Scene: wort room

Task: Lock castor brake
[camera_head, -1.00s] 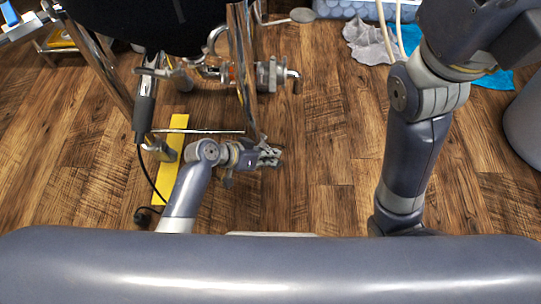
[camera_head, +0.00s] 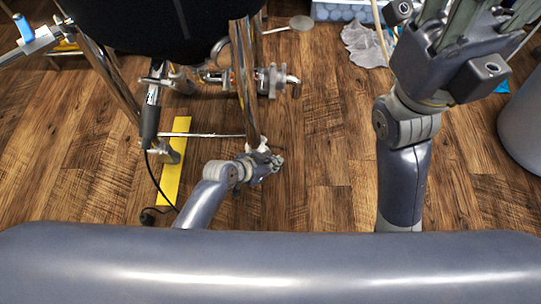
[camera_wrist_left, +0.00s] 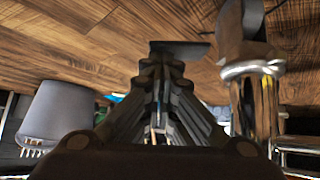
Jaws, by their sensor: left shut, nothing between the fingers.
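The kettle's chrome leg (camera_head: 242,80) comes down to a small pale castor (camera_head: 257,146) on the wooden floor. My left gripper (camera_head: 276,163) is low by the floor, just below and right of this castor. In the left wrist view the fingers (camera_wrist_left: 160,65) are together and empty. A flat dark plate (camera_wrist_left: 182,47), perhaps the brake pedal, lies just past the fingertips; I cannot tell whether they touch. A grey castor part (camera_wrist_left: 236,30) and the chrome leg (camera_wrist_left: 254,95) stand to the right. My right gripper (camera_head: 458,45) is raised at the upper right, its fingertips cut off.
The black vessel (camera_head: 160,25) hangs above, with a chrome crossbar (camera_head: 200,135) between its legs. A valve (camera_head: 270,80) sticks out right. A yellow strip (camera_head: 172,180) and black cable (camera_head: 160,190) lie left. A grey bin (camera_head: 522,120) stands right. Open floor lies between.

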